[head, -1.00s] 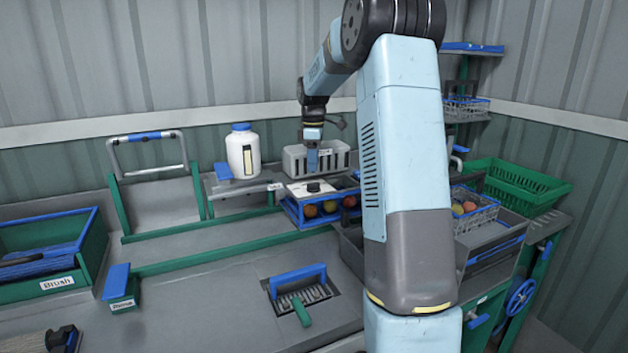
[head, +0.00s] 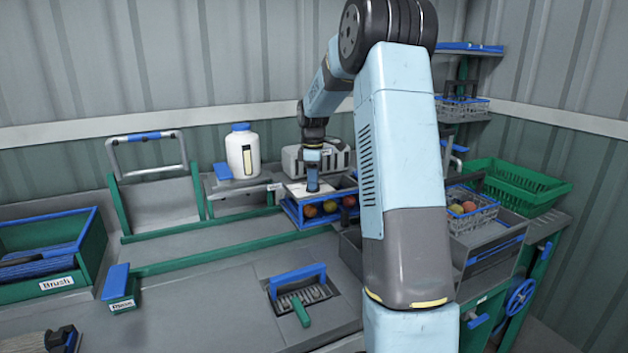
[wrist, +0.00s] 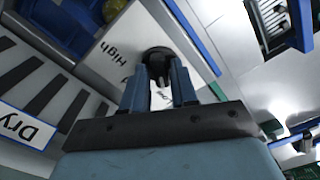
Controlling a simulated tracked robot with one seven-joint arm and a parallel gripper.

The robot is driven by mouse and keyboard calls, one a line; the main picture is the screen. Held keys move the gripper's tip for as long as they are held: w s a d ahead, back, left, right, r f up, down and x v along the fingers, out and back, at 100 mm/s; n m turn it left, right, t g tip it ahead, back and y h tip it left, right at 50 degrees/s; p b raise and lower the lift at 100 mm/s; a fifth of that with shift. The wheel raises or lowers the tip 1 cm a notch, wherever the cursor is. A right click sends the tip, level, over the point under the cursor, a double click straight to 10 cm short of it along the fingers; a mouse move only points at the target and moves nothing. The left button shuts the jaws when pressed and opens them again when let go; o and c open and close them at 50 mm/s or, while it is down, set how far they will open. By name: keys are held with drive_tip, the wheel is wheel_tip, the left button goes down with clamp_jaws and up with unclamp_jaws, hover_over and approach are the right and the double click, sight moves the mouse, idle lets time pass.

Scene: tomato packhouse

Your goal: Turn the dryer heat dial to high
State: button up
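The black round heat dial (wrist: 157,55) sits on a white panel (wrist: 122,38) marked "High" on one side and "Low" on the other. My gripper (wrist: 158,72) is over the dial in the wrist view, with its two blue fingers apart on either side of the dial's raised part. I cannot tell whether the fingers touch it. The dial's pointing direction is unclear. In the head view my gripper (head: 312,190) points down onto the white panel (head: 331,187) above the blue-framed dryer (head: 293,212); the dial is hidden there.
A "Dry" label (wrist: 22,126) lies beside dark slats in the wrist view. Tomatoes sit inside the dryer frame. The grey bench front is partly clear.

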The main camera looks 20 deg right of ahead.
clamp_jaws()
drive_tip(key=shift+d, duration=0.1)
